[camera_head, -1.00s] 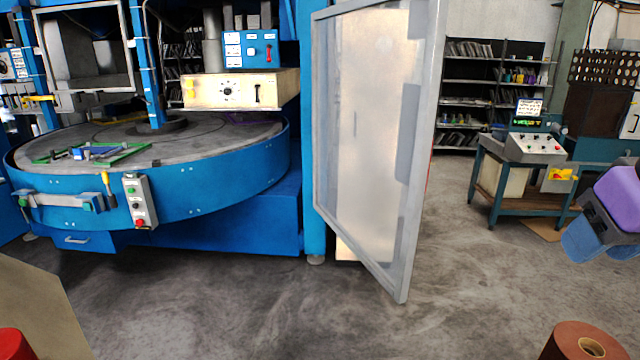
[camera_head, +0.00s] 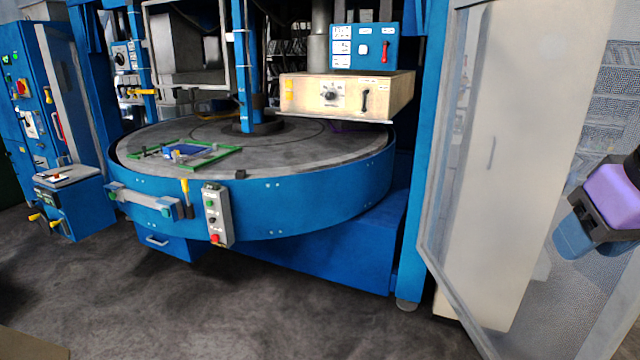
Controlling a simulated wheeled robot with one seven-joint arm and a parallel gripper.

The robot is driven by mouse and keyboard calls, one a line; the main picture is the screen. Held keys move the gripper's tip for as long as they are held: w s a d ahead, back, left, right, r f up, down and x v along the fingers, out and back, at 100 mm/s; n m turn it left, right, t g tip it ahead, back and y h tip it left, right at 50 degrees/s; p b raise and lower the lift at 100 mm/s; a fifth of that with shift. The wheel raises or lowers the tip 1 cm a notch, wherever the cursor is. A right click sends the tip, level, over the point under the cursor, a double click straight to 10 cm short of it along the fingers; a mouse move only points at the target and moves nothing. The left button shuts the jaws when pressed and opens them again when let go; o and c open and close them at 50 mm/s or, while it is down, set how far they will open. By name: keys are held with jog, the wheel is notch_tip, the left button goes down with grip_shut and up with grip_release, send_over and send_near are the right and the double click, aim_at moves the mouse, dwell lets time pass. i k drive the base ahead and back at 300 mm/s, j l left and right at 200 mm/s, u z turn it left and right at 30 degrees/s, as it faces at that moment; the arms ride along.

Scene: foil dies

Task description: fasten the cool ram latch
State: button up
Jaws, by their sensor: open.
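I cannot tell for sure which part is the cool ram latch; the labels are too small to read. On the blue press, a cream box (camera_head: 310,98) hangs over the round table and carries a round knob (camera_head: 331,95) and an upright black lever (camera_head: 365,100). Above it, a blue box (camera_head: 350,46) has white labels and a red lever (camera_head: 386,50). A yellow-handled lever (camera_head: 186,190) stands on the table's front rim. A purple and blue part of my arm shows at the right edge; my gripper's fingers are not in view.
The round table (camera_head: 300,160) has a blue skirt and holds a green frame (camera_head: 215,158). A button box (camera_head: 216,214) hangs on its front. A grey-framed clear door (camera_head: 455,130) stands at the right. A blue cabinet (camera_head: 40,110) stands far left. Floor (camera_head: 250,310) in front is clear.

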aim_at(385, 43)
jog(key=i+j+z, duration=0.1)
jog(key=i, duration=0.35)
jog(key=i+j+z, duration=0.1)
jog(key=i+j, duration=0.25)
jog(key=i+j+z, duration=0.1)
jog(key=i+j, duration=0.15)
jog(key=i, duration=0.25)
